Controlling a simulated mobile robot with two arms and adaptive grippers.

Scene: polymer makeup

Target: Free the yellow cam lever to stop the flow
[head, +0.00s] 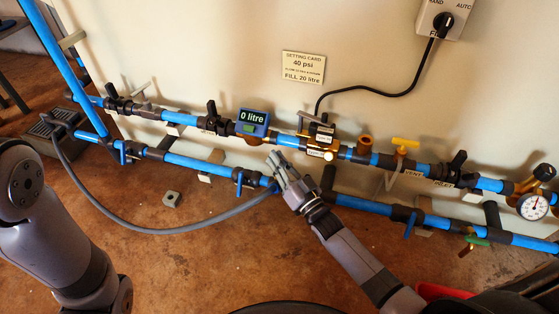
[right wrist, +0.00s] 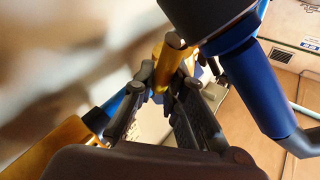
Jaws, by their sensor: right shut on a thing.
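My right gripper (head: 277,160) reaches up to the pipes below the solenoid valve block (head: 320,138) and the 0 litre meter (head: 252,119). In the right wrist view my right gripper (right wrist: 163,88) is closed around a yellow lever (right wrist: 172,57), whose rounded end stands up between and beyond the fingers. The fingers hide most of the lever in the head view, so its angle there cannot be told. My left arm shows at the left, but its gripper is out of the picture.
Blue pipes (head: 185,118) with dark fittings run along the pale wall. A grey hose (head: 148,223) loops below them. A pressure gauge (head: 533,206) is at the right. A yellow vent tap (head: 405,142) stands on the upper pipe. The brown floor is mostly open.

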